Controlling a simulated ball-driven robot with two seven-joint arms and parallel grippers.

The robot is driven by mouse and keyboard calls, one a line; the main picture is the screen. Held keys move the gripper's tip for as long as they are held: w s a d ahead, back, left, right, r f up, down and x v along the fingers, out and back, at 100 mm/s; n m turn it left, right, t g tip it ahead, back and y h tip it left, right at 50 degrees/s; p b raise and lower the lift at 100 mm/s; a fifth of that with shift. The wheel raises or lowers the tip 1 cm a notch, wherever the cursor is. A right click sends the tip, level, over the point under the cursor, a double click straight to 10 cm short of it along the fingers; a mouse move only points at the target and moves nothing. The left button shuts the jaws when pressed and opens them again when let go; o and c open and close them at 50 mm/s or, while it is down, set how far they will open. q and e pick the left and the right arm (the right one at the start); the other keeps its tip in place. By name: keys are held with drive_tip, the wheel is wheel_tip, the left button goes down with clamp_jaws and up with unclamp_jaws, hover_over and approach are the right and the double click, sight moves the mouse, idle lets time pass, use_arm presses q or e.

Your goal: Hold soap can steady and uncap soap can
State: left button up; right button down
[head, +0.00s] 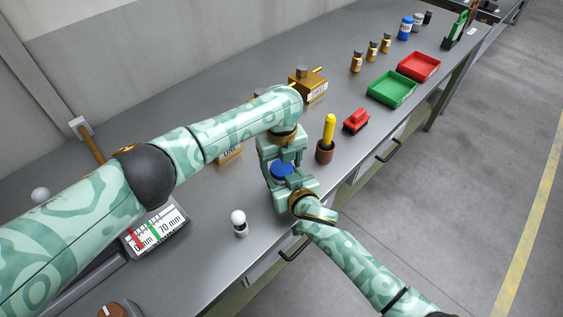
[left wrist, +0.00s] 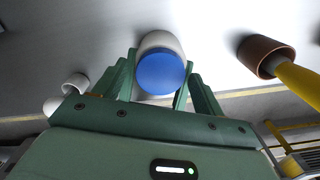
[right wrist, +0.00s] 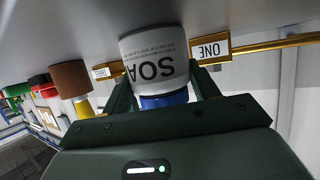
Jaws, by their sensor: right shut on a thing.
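The soap can stands on the grey bench; its blue cap (head: 283,170) shows between my grippers in the head view, which mostly hide its white body. In the right wrist view, the white soap can (right wrist: 155,55) bears dark "SOA" lettering, and the blue cap (right wrist: 163,100) is on it. My right gripper (head: 290,186) is shut on the soap can, its fingers (right wrist: 165,84) on either side. My left gripper (head: 281,154) is at the cap from the far side. Its fingers (left wrist: 157,80) stand apart either side of the cap (left wrist: 160,73); contact is unclear.
Green (head: 391,88) and red trays (head: 418,66) lie beyond. A small white-topped object (head: 239,222) and a gauge panel (head: 157,229) are nearer left.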

use_arm(q)
wheel_tip(320, 180, up, 8)
drive_tip(key=shift+f, duration=0.1)
drive_tip(key=shift+c, duration=0.3)
wheel_tip(320, 180, down, 8)
drive_tip(key=shift+r, duration=0.1)
idle(0.5)
drive_tip(key=c, duration=1)
drive_tip(key=o, duration=1.1)
drive_tip(key=shift+c, duration=0.2)
